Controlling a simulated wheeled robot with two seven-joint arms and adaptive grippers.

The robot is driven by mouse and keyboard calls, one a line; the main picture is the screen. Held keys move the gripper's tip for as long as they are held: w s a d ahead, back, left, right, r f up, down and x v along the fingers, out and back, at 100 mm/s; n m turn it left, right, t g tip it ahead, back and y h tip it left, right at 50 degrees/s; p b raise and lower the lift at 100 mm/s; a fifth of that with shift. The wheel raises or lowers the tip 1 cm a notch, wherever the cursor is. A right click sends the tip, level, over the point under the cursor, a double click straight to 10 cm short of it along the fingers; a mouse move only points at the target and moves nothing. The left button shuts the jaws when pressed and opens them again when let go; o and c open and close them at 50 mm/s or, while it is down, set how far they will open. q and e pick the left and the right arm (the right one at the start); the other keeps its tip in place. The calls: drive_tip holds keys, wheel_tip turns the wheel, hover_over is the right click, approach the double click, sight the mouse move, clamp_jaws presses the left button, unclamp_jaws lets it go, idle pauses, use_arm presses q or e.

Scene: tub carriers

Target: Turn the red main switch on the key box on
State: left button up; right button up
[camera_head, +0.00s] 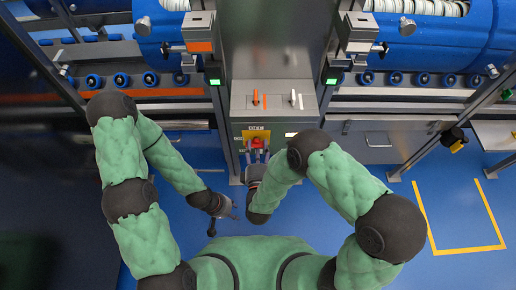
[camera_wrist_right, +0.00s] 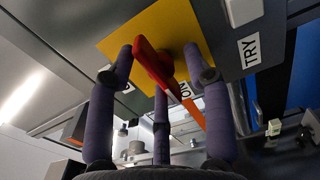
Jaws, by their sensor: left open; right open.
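The red main switch (camera_wrist_right: 153,62) is a lever on a yellow plate (camera_wrist_right: 120,38) on the grey key box (camera_wrist_right: 225,50). Labels on the box read TRY and, partly hidden, ON. In the head view the switch (camera_head: 257,143) is partly hidden by my right gripper (camera_head: 258,160). That gripper is open, with its fingers on both sides of the lever in the wrist view (camera_wrist_right: 160,70); contact is unclear. My left gripper (camera_head: 223,213) is open and empty, low over the blue floor.
Above the key box is a sloping console (camera_head: 274,97) with an orange and a white lever. Metal posts with green lights (camera_head: 331,81) flank it. Blue tubs (camera_head: 430,38) stand left and right behind. A yellow floor outline (camera_head: 420,215) lies at right on clear floor.

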sight(256, 124)
drive_tip(key=o, duration=0.5)
drive_tip(key=r, duration=0.3)
drive_tip(key=w+r, duration=0.1)
drive_tip(key=r, duration=0.5)
drive_tip(key=shift+w+a, duration=0.15)
drive_tip(key=shift+w, duration=0.1)
drive_tip(key=shift+c, duration=0.2)
drive_tip(key=shift+s+r, duration=0.2)
drive_tip(key=shift+r, duration=0.4)
drive_tip(key=shift+s+r, duration=0.35)
drive_tip(key=shift+s, duration=0.1)
drive_tip(key=shift+c, duration=1)
drive_tip(key=shift+s, duration=0.35)
drive_tip(key=shift+c, duration=1.3)
drive_tip(key=shift+w+f, duration=0.3)
drive_tip(key=shift+f, duration=0.15)
drive_tip(key=shift+s, duration=0.15)
drive_tip(key=shift+f, duration=0.15)
